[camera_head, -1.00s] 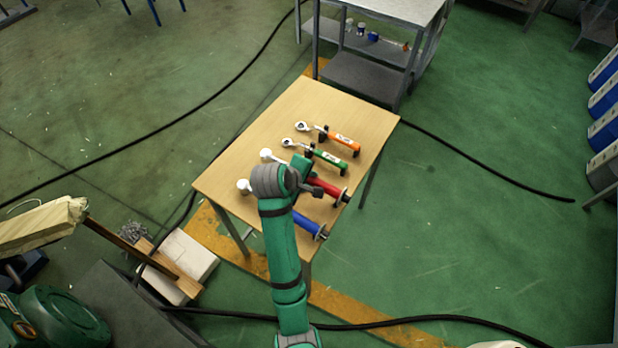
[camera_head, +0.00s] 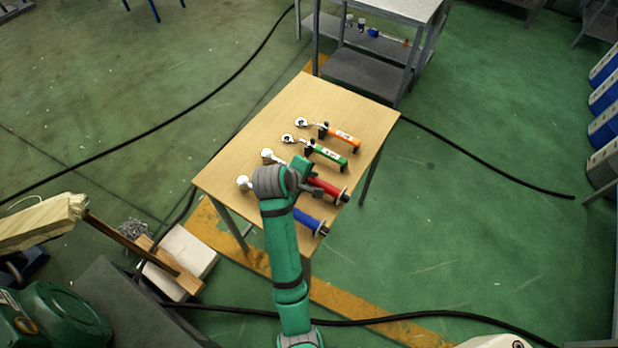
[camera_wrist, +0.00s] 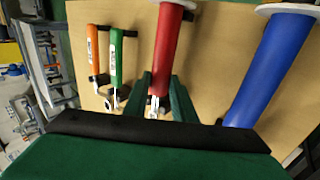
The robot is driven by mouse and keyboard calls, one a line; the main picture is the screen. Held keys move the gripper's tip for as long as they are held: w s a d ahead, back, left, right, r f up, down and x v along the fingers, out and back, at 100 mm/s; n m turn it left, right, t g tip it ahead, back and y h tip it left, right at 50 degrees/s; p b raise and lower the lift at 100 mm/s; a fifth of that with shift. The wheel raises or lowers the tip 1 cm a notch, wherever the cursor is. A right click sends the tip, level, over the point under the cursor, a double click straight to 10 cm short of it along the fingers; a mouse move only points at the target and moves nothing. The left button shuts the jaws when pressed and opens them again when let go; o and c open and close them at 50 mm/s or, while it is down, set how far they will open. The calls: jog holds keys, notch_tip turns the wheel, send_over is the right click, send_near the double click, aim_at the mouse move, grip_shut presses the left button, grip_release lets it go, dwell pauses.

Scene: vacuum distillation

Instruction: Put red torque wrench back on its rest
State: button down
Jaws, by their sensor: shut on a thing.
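The red torque wrench (camera_head: 326,187) lies across the wooden table between the green and blue wrenches. Its silver head (camera_head: 267,154) points to the upper left in the head view, and its handle end has a pale disc. My gripper (camera_head: 306,181) is over its middle. In the wrist view my gripper (camera_wrist: 158,100) has its green fingers on either side of the red torque wrench (camera_wrist: 166,50), at the lower end of the red handle, shut on it. My arm hides part of the wrench, and its rest cannot be made out clearly.
A green wrench (camera_head: 328,155) and an orange wrench (camera_head: 342,137) lie on black rests farther back. A blue wrench (camera_head: 309,221) lies on the near side, close to my arm. The wooden table (camera_head: 250,130) is bare at its far left. A metal shelf (camera_head: 365,75) stands behind.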

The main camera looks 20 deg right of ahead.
jog(key=c, duration=1.4)
grip_release()
jog(key=shift+f, duration=0.1)
jog(key=v, duration=1.1)
jog(key=shift+d, duration=0.1)
jog(key=shift+w, duration=0.1)
